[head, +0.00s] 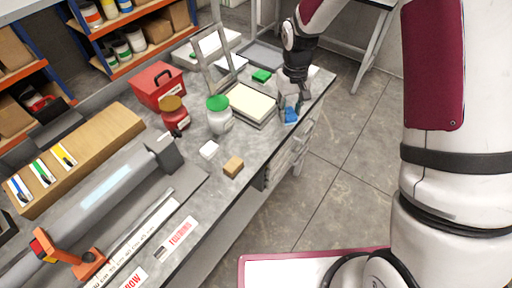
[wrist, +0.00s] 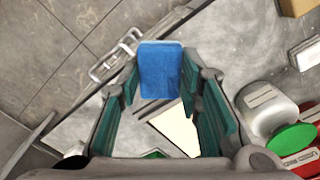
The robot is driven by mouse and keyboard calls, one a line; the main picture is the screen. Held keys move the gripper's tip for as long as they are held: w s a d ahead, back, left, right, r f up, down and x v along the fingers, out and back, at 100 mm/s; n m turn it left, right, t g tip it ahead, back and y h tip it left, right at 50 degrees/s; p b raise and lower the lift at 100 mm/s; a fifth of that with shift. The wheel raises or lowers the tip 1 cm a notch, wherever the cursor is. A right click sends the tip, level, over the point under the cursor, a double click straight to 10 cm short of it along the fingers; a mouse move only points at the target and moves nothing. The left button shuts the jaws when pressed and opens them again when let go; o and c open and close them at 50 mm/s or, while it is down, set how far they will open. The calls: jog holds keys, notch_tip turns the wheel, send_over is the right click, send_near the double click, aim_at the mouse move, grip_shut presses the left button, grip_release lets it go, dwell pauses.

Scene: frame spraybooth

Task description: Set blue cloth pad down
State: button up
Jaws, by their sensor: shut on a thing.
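The blue cloth pad (wrist: 160,72) is between the fingertips of my gripper (wrist: 160,85) in the wrist view, with the green-lined fingers on either side of it. In the head view the blue pad (head: 291,115) shows at the lower end of my gripper (head: 290,108), over the right part of the grey workbench (head: 225,150) near its front edge. My gripper is shut on the pad. I cannot tell whether the pad touches the bench top.
Left of the gripper is a framed tray (head: 250,103) with a cream surface; a green block (head: 261,76) lies behind it. A green-lidded white jar (head: 219,118), a red jar (head: 174,115) and a red toolbox (head: 157,84) stand farther left. A tan block (head: 233,166) lies near the edge.

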jog(key=s+a+f+n+b, duration=0.2)
jog(key=s+a+n+b, duration=0.1)
jog(key=s, duration=0.5)
jog(key=s+a+f+n+b, duration=0.2)
jog(key=s+a+n+b, duration=0.2)
jog(key=s, duration=0.5)
jog(key=a+b, duration=0.2)
jog(key=shift+s+a+f+n, duration=0.15)
jog(key=shift+a+f+n, duration=0.05)
jog(key=shift+a+n, duration=0.15)
jog(key=shift+b, duration=0.4)
jog(key=b, duration=0.2)
jog(key=shift+f+b, duration=0.1)
jog(key=shift+b, duration=0.25)
send_over(254, 149)
jog(key=shift+s+f, duration=0.1)
jog(key=shift+f, duration=2.15)
jog(key=shift+f, duration=0.2)
